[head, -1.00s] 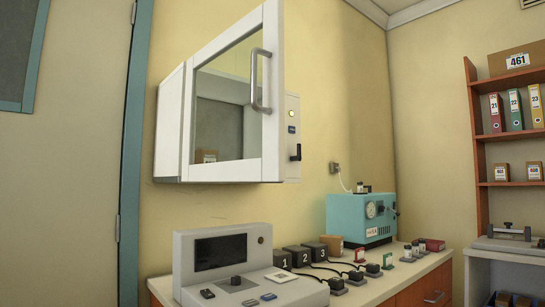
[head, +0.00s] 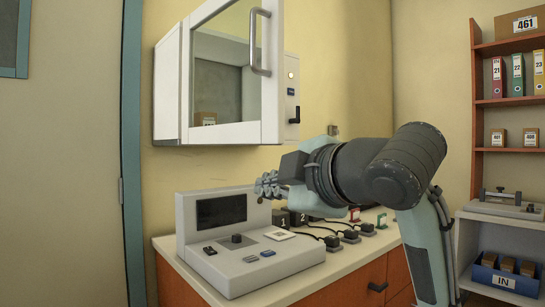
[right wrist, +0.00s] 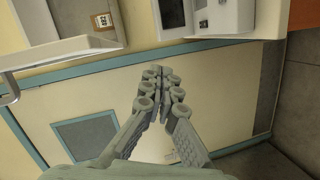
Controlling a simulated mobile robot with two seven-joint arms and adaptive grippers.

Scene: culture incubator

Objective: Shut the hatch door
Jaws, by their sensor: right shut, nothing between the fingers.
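The hatch door (head: 273,75) is a white frame with a glass pane and a grey bar handle (head: 262,42) on its right side. It is on the white wall cabinet (head: 168,90). Its handle side stands out from the cabinet, so it looks ajar. My right gripper (head: 266,186) is shut and empty, below the door and above the bench device. In the right wrist view, its fingertips (right wrist: 163,76) are together, and the door's frame (right wrist: 70,50) and handle (right wrist: 12,85) show at the left, apart from the fingers. My left gripper is not in view.
A grey console (head: 250,270) with a dark screen stands on the bench below the cabinet, close under my right gripper. Black numbered blocks (head: 282,219) are beside it. A shelf (head: 510,95) with binders and a blue bin (head: 505,282) are at the right.

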